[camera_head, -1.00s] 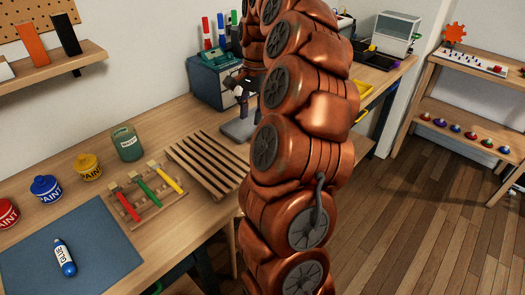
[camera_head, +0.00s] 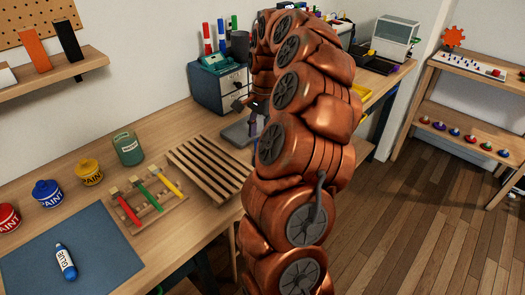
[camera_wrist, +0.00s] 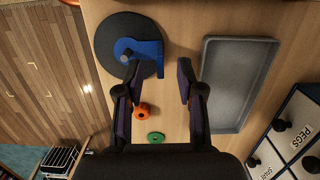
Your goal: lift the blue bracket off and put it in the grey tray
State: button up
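In the wrist view a blue bracket (camera_wrist: 150,48) lies over a dark round disc (camera_wrist: 108,32). Its left end is at a light grey pin (camera_wrist: 125,58); I cannot tell whether it is around it or beside it. My gripper (camera_wrist: 158,76) is open and empty, its fingertips short of the bracket's lower edge in the picture. The grey tray (camera_wrist: 210,85) is empty and lies right of my gripper. In the head view my arm hides the bracket, and a grey surface, probably the tray (camera_head: 237,134), shows left of the arm.
An orange piece (camera_wrist: 142,111) and a green ring (camera_wrist: 156,137) lie on the table between and below my fingers in the wrist view. A drawer cabinet (camera_wrist: 292,130) stands close to the tray. A slatted wooden rack (camera_head: 210,166) lies left of my arm in the head view.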

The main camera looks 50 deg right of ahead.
jog(key=shift+a+f, duration=0.25)
jog(key=shift+f, duration=1)
jog(key=shift+c, duration=0.4)
grip_shut()
